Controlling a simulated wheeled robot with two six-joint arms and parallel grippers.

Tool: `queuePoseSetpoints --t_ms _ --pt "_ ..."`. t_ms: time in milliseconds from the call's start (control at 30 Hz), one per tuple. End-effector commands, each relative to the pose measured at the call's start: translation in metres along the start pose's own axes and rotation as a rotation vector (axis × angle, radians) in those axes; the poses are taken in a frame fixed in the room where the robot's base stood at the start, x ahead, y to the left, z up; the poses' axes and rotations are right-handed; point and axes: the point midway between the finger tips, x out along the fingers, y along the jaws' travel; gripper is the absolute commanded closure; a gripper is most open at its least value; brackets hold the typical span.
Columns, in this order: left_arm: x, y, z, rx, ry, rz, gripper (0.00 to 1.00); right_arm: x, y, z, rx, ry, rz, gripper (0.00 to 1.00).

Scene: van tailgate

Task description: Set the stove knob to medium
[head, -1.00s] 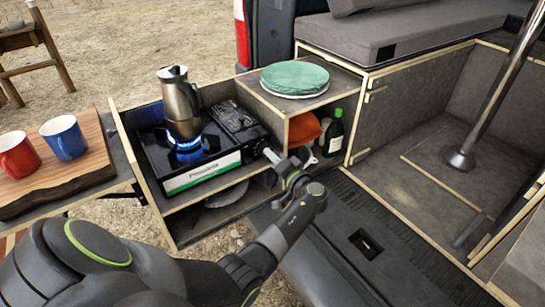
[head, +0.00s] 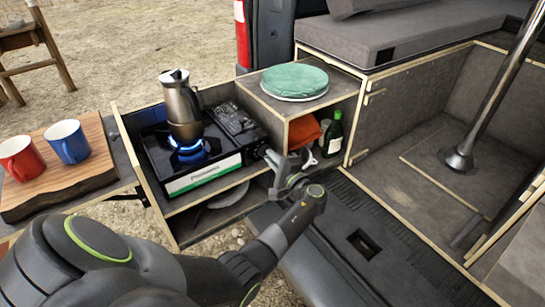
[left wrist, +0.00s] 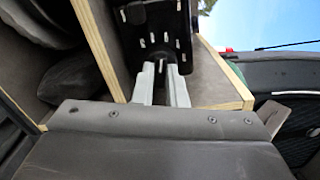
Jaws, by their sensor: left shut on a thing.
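The black camping stove (head: 154,158) stands in the pull-out drawer, with a silver moka pot (head: 181,106) on it. A blue flame (head: 188,150) burns under the pot. My left gripper (head: 268,156) is at the stove's right front end, where the knob would be. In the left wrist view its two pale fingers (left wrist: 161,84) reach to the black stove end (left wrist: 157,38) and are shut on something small. The knob itself is hidden between the fingers, so its setting cannot be read. My right gripper is not in view.
Green plates (head: 294,78) lie on top. Red (head: 22,158) and blue (head: 68,142) mugs stand on a board at left.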

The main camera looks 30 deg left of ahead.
Motion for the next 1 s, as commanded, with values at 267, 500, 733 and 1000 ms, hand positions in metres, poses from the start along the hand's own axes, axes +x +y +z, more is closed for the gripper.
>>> queuePoseSetpoints --t_ms 267,500,733,1000 --pt "0.0003 -0.0018 -0.0003 0.119 0.001 -0.001 1.00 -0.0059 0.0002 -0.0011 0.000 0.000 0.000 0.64" --pt "0.0003 -0.0013 -0.0004 0.155 0.001 -0.002 1.00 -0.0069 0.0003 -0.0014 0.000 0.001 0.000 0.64" --pt "0.0003 -0.0012 -0.0005 0.158 0.001 -0.002 1.00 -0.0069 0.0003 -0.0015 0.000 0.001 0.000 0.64" --pt "0.0003 -0.0011 -0.0004 0.157 0.001 -0.002 0.71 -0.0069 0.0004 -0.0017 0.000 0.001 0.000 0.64"
